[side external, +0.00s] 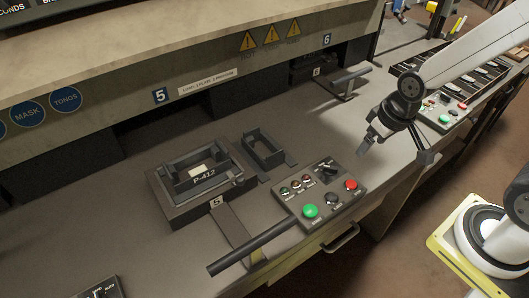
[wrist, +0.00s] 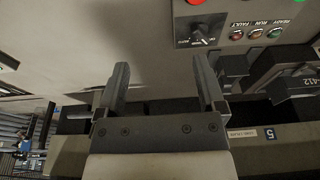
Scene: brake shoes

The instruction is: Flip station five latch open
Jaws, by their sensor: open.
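The station five sign (side external: 160,96) is on the machine front; it also shows in the wrist view (wrist: 269,133). Below it is a dark fixture (side external: 178,208) holding a tray marked P-412 (side external: 204,176). A flat lever (side external: 232,230) with a 5 tag runs forward from the fixture to a long dark bar handle (side external: 265,243); I take this as the latch. It lies low over the bench, and its hinge detail is unclear. My gripper (side external: 393,150) is open and empty, right of the control panel and well away from the lever. Its spread fingers show in the wrist view (wrist: 162,65).
A control panel (side external: 308,195) with green and red buttons and a knob stands between my gripper and the lever. A small open bracket (side external: 263,150) sits behind it. Station six has a similar bar (side external: 350,75). A drawer handle (side external: 341,238) juts from the bench front.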

